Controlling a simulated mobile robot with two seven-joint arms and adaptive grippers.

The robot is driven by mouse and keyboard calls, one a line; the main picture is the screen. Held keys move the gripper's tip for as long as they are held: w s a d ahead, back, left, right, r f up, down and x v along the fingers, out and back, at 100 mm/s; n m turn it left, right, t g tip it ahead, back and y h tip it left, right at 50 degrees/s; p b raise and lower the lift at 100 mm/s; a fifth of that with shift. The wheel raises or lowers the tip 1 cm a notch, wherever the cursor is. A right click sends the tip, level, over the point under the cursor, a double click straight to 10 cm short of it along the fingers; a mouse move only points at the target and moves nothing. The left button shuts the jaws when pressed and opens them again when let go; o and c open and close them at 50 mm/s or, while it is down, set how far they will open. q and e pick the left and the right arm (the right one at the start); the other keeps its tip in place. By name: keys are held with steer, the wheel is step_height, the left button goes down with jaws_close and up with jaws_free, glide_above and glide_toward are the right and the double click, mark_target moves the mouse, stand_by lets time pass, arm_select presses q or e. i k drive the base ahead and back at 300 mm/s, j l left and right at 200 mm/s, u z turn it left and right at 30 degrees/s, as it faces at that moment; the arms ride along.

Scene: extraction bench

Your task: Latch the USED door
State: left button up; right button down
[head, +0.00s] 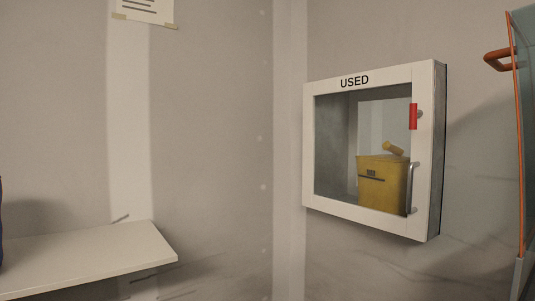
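The USED door (393,79) is a white frame with a glass pane on a box fixed to the wall. The label USED (354,82) is on its top rail. The door looks closed against the box. A red latch piece (413,116) sits upright on the right side of the frame; whether it is engaged I cannot tell. A grey vertical handle (409,188) is below it. Behind the glass is a yellow container (381,183) with a yellow piece (394,148) on top. Neither of my grippers is in view.
A white shelf (85,256) juts out at lower left, with a dark blue thing (1,222) cut off at the edge. At the right edge stands a glass panel with an orange edge (519,150) and orange handle (497,59). The space before the box is clear.

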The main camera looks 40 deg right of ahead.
mark_target(414, 113)
steer(key=z, duration=2.2)
steer(key=j, duration=0.45)
steer(key=i+j, duration=0.1)
steer(key=j, duration=0.35)
